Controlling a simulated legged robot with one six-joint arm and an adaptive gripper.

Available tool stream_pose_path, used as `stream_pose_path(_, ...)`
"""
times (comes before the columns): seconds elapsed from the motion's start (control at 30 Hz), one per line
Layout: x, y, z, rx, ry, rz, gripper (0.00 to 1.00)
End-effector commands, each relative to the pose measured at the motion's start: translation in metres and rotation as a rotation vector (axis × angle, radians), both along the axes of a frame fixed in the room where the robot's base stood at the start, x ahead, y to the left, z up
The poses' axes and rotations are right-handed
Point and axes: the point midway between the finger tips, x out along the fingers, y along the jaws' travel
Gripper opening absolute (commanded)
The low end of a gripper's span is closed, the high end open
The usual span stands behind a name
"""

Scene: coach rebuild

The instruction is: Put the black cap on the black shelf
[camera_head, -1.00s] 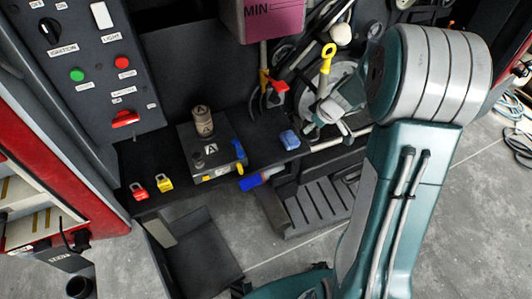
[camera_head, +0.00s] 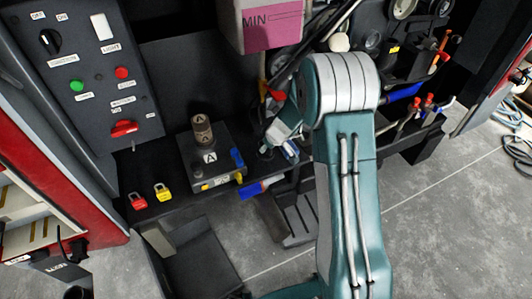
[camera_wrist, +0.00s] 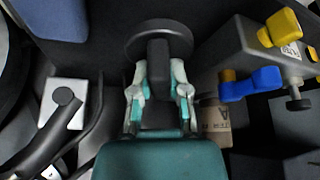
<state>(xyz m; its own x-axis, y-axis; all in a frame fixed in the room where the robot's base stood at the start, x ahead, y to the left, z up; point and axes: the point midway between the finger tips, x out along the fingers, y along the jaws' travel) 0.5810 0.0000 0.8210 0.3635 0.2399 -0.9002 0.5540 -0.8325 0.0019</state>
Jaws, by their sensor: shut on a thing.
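My gripper (camera_wrist: 160,92) is shut on the black cap (camera_wrist: 158,42), a dark round disc with a thick stem between the fingers in the wrist view. In the head view my gripper (camera_head: 282,138) is at the right part of the black shelf (camera_head: 158,160), right of the grey box; I cannot make out the cap there. The wrist view shows dark surface beyond the cap, but I cannot tell whether they touch.
A blue object (camera_wrist: 62,18) is near the gripper.

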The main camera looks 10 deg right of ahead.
Motion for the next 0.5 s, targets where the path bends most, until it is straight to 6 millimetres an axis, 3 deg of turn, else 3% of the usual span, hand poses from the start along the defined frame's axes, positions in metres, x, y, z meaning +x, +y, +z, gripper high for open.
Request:
stream_pose_path(0.17, -0.001, 0.0, -0.027, 0.001, 0.003, 0.0, 0.0)
stream_pose_path(0.5, -0.001, 0.0, -0.031, 0.0, 0.001, 0.001, 0.0)
